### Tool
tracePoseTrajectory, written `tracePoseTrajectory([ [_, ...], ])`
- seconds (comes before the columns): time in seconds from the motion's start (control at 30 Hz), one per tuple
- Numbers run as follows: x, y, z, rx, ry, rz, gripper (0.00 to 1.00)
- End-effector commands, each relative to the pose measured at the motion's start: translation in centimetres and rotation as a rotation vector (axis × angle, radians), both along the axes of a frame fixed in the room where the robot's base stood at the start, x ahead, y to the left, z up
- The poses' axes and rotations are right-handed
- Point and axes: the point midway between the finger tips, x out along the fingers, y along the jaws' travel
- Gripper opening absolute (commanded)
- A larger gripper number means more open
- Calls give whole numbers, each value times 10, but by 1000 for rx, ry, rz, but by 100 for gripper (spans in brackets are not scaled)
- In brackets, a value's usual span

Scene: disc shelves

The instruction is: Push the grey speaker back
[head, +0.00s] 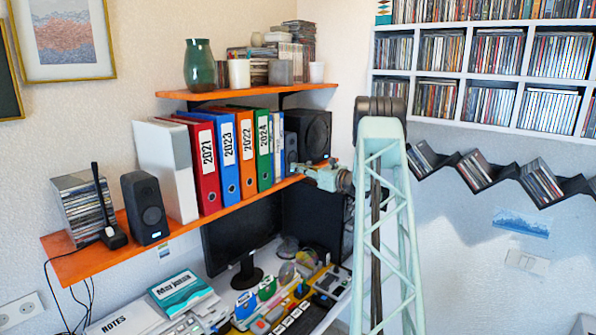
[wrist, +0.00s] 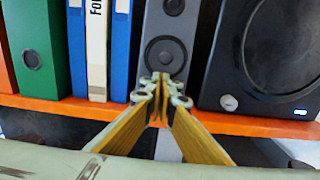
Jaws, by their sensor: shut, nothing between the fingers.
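The grey speaker (wrist: 165,45) stands upright on the orange shelf in the wrist view, between a blue binder and a large black speaker. Its round driver faces me. In the head view only a narrow part of the grey speaker (head: 291,150) shows, right of the binders. My gripper (wrist: 160,86) is shut and empty, its fingertips in front of the speaker's lower part and covering its base. I cannot tell whether they touch it. In the head view my gripper (head: 309,170) is at the shelf's front edge, near the right end.
The large black speaker (wrist: 262,55) stands close on the right. The blue binder (wrist: 124,50) and others stand close on the left. The orange shelf (head: 108,243) has a front edge below my fingers. A monitor (head: 240,238) and a cluttered desk lie beneath.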

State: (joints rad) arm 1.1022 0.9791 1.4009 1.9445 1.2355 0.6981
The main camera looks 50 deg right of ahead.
Motion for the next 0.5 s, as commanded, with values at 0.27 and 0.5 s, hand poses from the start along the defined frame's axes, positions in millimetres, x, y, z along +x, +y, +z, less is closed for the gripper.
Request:
tracePoseTrajectory([
  [0.27,0,0,1,-1,0,0,0],
  [0.5,-8,2,0,-1,0,2,0],
])
